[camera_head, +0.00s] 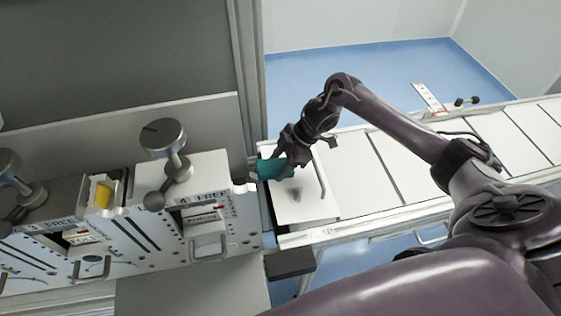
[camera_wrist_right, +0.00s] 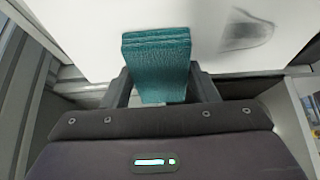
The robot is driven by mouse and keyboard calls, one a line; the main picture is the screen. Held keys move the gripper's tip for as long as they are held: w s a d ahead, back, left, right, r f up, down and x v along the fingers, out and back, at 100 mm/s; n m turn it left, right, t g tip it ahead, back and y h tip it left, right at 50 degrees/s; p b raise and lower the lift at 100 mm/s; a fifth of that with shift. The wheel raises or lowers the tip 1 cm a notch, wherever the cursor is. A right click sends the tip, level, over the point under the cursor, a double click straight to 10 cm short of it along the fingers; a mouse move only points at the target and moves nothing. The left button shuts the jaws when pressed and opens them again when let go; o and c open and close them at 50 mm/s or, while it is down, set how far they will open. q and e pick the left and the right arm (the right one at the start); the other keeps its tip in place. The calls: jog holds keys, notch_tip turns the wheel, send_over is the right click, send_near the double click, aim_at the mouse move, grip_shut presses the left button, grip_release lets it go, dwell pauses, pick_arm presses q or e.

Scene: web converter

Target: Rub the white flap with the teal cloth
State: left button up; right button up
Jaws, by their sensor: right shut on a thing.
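My right gripper (camera_head: 283,164) is shut on the folded teal cloth (camera_head: 272,169), which also shows between the fingers in the right wrist view (camera_wrist_right: 156,62). The cloth is at the left edge of the white flap (camera_head: 310,205). In the right wrist view the white flap (camera_wrist_right: 215,18) lies beyond and around the cloth's far end; I cannot tell whether they touch. A grey smudge (camera_wrist_right: 245,33) shows on the flap, to the right of the cloth. My left gripper is not in view.
A perforated machine panel with knobs (camera_head: 163,138) and a yellow block (camera_head: 103,194) stands on the left. White slatted panels (camera_head: 400,160) run to the right of the flap. A metal post (camera_head: 248,80) rises behind the cloth. Blue floor (camera_head: 370,70) lies beyond.

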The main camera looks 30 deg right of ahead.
jog(key=shift+s+d+r+p, duration=0.1)
jog(key=shift+d+r+p, duration=0.05)
jog(key=shift+r+p, duration=0.75)
jog(key=shift+w+d+r+p, duration=0.1)
jog(key=shift+d+r+p, duration=0.1)
jog(key=shift+r+p, duration=0.65)
jog(key=shift+s+d+r+p, duration=0.15)
jog(key=shift+r+p, duration=0.45)
jog(key=shift+r, duration=0.55)
jog(key=r+p, duration=0.2)
jog(key=r, duration=0.1)
jog(key=shift+d+p, duration=0.25)
jog(key=shift+p, duration=0.15)
